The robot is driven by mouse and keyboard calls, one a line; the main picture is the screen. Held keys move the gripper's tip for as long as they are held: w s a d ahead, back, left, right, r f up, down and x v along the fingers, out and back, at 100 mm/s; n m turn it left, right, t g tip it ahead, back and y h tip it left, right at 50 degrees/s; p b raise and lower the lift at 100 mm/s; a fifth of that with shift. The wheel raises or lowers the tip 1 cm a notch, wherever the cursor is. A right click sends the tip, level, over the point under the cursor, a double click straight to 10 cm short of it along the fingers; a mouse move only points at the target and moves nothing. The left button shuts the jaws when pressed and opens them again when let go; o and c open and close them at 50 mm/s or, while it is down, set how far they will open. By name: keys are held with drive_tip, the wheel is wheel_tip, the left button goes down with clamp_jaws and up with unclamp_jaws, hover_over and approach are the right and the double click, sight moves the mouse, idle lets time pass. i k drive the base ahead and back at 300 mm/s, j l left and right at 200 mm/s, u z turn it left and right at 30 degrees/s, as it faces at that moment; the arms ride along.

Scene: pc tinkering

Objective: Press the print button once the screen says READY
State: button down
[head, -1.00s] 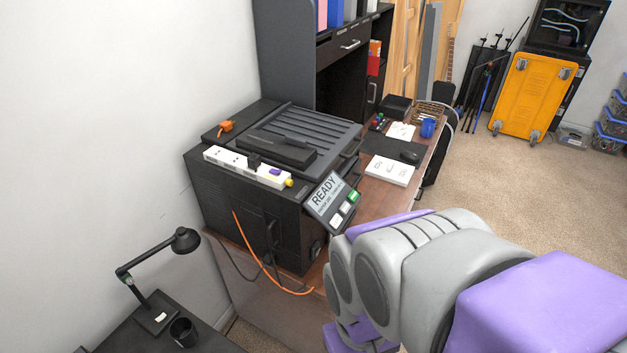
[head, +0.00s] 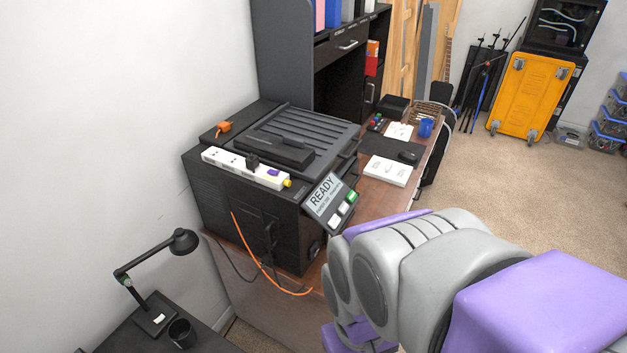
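The black printer (head: 262,235) stands on a brown desk (head: 376,192). Its tilted control panel (head: 343,210) sticks out at the front right corner. The panel's screen (head: 324,194) reads READY, with a smaller line below it that I cannot read surely. Beside the screen are a green button (head: 352,196) and two whitish buttons (head: 339,214); their labels are too small to read. My grey and purple arm fills the lower right, just right of and below the panel. My gripper is not seen in this view.
A white power strip (head: 243,168) lies on the printer, and an orange cable (head: 257,262) hangs down its front. A black lamp (head: 150,262) and dark cup (head: 181,333) stand on a table at lower left. The carpet (head: 480,175) at right is clear.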

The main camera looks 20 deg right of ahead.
sight(351, 197)
drive_tip(key=z, duration=2.05)
drive_tip(key=k+j, duration=0.2)
drive_tip(key=k, duration=0.15)
